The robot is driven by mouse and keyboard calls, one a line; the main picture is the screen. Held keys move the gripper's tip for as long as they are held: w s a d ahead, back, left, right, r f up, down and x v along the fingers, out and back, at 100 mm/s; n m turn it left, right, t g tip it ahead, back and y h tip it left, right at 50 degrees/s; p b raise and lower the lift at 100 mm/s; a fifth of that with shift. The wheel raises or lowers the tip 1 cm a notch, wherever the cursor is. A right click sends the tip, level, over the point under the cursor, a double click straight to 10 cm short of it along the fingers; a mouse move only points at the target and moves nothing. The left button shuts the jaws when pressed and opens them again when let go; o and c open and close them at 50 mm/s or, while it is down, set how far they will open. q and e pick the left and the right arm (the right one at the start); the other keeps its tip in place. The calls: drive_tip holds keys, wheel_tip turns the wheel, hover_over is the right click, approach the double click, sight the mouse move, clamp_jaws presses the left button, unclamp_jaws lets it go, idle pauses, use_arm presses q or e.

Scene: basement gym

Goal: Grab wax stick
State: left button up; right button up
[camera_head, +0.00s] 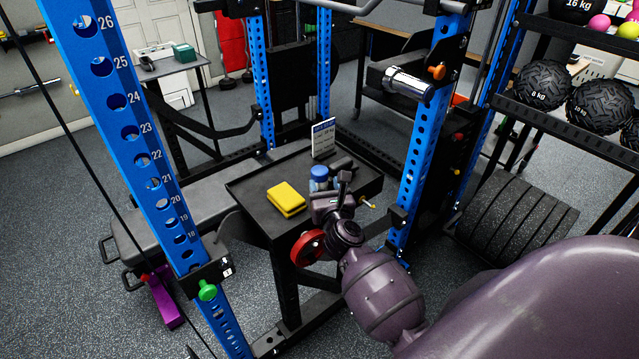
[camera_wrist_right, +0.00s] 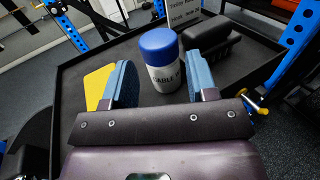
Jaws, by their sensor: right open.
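The wax stick (camera_head: 319,173) is a small upright cylinder with a blue cap, standing on the black tray table (camera_head: 250,192). In the right wrist view the wax stick (camera_wrist_right: 165,75) shows a pale body with dark lettering, partly readable as "CABLE". My right gripper (camera_head: 333,192) is over the front part of the tray. In the wrist view its two blue-padded fingers (camera_wrist_right: 160,82) are open, one on each side of the stick's outline, with visible gaps. Whether the stick is at fingertip depth I cannot tell. My left gripper is not in view.
A yellow sponge-like block (camera_head: 287,198) lies on the tray left of the stick. A dark brush-like object (camera_wrist_right: 212,45) and a small sign (camera_head: 324,140) stand behind. Blue rack uprights (camera_head: 420,135) flank the table. A yellow-tipped pin (camera_wrist_right: 262,106) juts at right.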

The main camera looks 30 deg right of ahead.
sight(321, 179)
drive_tip(key=shift+b+x, duration=0.35)
drive_tip(key=shift+x, duration=2.2)
drive_tip(key=shift+f, duration=0.15)
drive_tip(key=shift+c, duration=0.4)
drive_tip(key=c, duration=0.5)
